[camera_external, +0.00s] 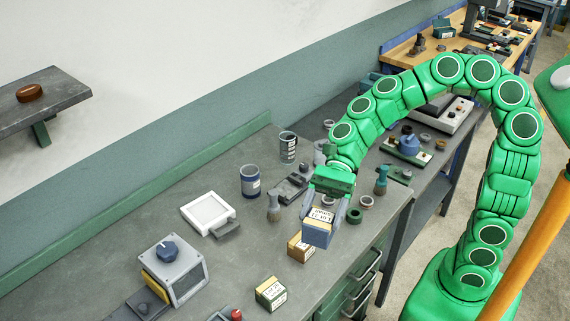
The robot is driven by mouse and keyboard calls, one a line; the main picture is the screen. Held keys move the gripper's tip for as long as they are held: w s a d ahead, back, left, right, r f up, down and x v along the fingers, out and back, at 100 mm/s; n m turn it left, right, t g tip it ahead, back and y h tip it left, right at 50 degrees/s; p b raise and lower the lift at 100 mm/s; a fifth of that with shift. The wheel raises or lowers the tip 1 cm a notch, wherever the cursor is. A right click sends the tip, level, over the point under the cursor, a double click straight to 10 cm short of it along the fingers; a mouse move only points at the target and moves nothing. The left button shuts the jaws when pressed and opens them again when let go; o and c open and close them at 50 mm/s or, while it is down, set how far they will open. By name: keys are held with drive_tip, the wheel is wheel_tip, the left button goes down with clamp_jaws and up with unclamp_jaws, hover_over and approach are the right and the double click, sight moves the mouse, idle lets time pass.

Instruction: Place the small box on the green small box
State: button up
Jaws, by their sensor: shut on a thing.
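My gripper (322,214) is shut on a small box (317,234) with a blue-grey side and a pale printed label on top. It holds the box over the right part of the grey workbench. The green small box (270,293), with a pale label, stands on the bench near the front, to the lower left of the held box and apart from it. The underside of the held box is hidden.
A brown-yellow box (299,248) is just below and left of the held box, partly covered by it. A grey machine with a blue knob (167,251) stands left. A blue-grey can (250,181) and a white tray (208,212) are farther back.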

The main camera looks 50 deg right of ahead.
sight(332, 236)
drive_tip(key=shift+s+d+n+g, duration=0.15)
drive_tip(key=shift+s+n+g, duration=0.25)
drive_tip(key=shift+s, duration=0.6)
drive_tip(key=shift+s+d+f+g, duration=0.1)
drive_tip(key=shift+s+f+g, duration=0.1)
drive_tip(key=shift+f, duration=0.7)
drive_tip(key=shift+s+f+g, duration=0.1)
drive_tip(key=shift+s+f, duration=0.1)
drive_tip(key=shift+f, duration=1.4)
drive_tip(key=shift+w+a+f, duration=1.55)
drive_tip(key=shift+w+f, duration=0.15)
drive_tip(key=shift+w, duration=0.1)
drive_tip(key=shift+w+a+f, duration=1.55)
drive_tip(key=shift+w+f, duration=0.2)
drive_tip(key=shift+w+a+f, duration=1.55)
drive_tip(key=shift+w+f, duration=0.15)
drive_tip(key=shift+w, duration=0.1)
drive_tip(key=shift+s+f, duration=0.1)
drive_tip(key=shift+f, duration=1.25)
drive_tip(key=shift+f, duration=0.1)
drive_tip(key=o, duration=1.3)
